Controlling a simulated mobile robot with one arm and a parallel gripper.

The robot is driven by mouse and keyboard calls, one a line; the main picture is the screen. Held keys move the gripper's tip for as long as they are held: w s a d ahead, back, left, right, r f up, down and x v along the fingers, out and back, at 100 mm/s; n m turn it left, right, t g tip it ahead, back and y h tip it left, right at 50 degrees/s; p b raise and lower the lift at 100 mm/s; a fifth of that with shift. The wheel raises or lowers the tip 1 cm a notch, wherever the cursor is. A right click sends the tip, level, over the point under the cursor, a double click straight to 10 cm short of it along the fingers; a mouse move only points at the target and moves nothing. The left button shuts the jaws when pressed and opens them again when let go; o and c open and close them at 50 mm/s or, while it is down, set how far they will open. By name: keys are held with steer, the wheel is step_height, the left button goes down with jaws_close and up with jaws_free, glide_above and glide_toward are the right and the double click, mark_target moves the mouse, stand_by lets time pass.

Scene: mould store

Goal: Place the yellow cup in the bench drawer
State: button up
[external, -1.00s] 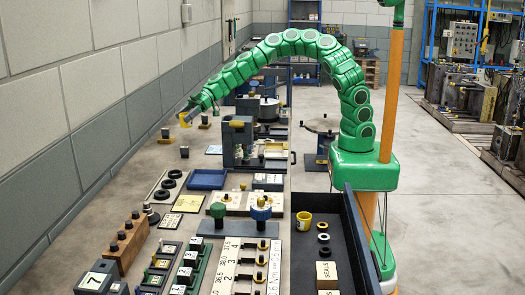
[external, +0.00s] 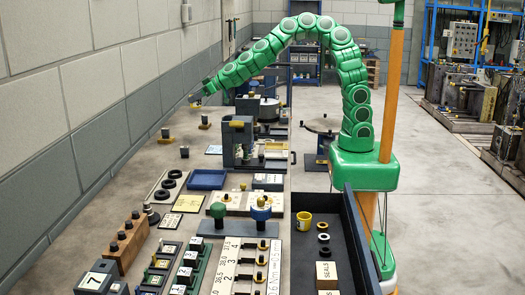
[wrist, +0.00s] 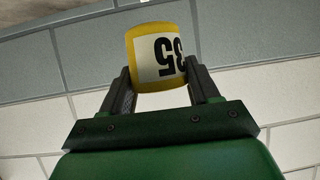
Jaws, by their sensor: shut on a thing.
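A yellow cup (external: 304,221) stands upright in the open dark bench drawer (external: 352,215), at its far end. My gripper (external: 194,101) is far from it, raised beyond the far left of the bench near the wall. In the wrist view my gripper (wrist: 158,80) is shut on a yellow round-sided piece (wrist: 133,50) with a white label reading 35, upside down. Its two fingers press on the piece's sides. The held piece is tiny in the external view, and I cannot tell whether it is hollow.
Black and white rings (external: 323,238) and boxes marked SEALS (external: 326,273) share the drawer. The bench holds a blue tray (external: 206,179), a dark press (external: 238,142), knobs and number plates. The grey wall (external: 60,120) runs close along the left.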

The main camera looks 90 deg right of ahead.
steer(key=s+d+r+m+h, duration=0.1)
steer(key=d+m+h, duration=0.3)
steer(key=d, duration=0.6)
steer(key=shift+s+r+g, duration=0.3)
steer(key=shift+s+r, duration=0.1)
steer(key=shift+s, duration=0.35)
steer(key=shift+f, duration=0.15)
steer(key=shift+w+a+f+m+g+h, duration=0.1)
steer(key=shift+w+a+f+m+h, duration=0.5)
steer(key=shift+f, duration=2.45)
steer(key=shift+w+a+f+m+g+h, duration=0.2)
steer(key=shift+w+a+f, duration=0.6)
steer(key=shift+f, duration=2.2)
steer(key=shift+w+a+f+m+h, duration=0.45)
steer(key=shift+w+a+f, duration=0.2)
steer(key=shift+f, duration=2.4)
steer(key=shift+f, duration=0.1)
steer(key=o, duration=1.1)
steer(key=shift+c, duration=0.2)
